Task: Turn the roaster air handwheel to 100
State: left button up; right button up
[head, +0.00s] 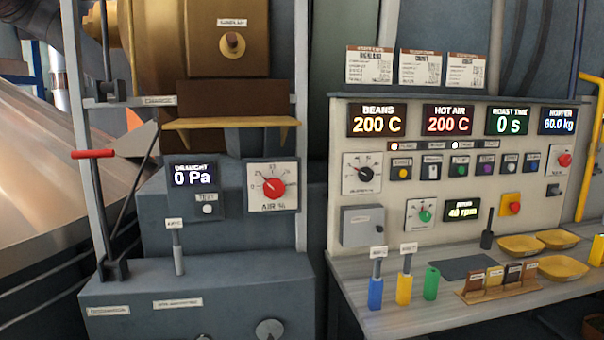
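The air control (273,187) is a white square dial plate labelled "AIR %" with a red round knob at its centre. It stands left of the middle of the head view, on the grey cabinet. Its pointer seems to aim up and left, but the small scale numbers are too blurred to read exactly. A draught display (193,176) just left of it reads 0 Pa. Neither of my grippers shows in the head view, and nothing touches the red knob.
A yellow-edged shelf (231,123) juts out above the dial. A red-handled lever (92,154) stands at the left. The control panel (455,255) is at right, above a counter (400,318) with yellow bowls (520,245) and coloured holders. Space before the dial looks clear.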

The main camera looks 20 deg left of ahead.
aim_at(274, 187)
jog(key=i+l+u, duration=0.45)
jog(key=l, duration=0.15)
jog(key=i+l+u, duration=0.2)
jog(key=l, duration=0.2)
jog(key=i+l+u, duration=0.2)
jog(key=l, duration=0.2)
jog(key=i+l+u, duration=0.2)
jog(key=l, duration=0.2)
jog(key=k, duration=0.05)
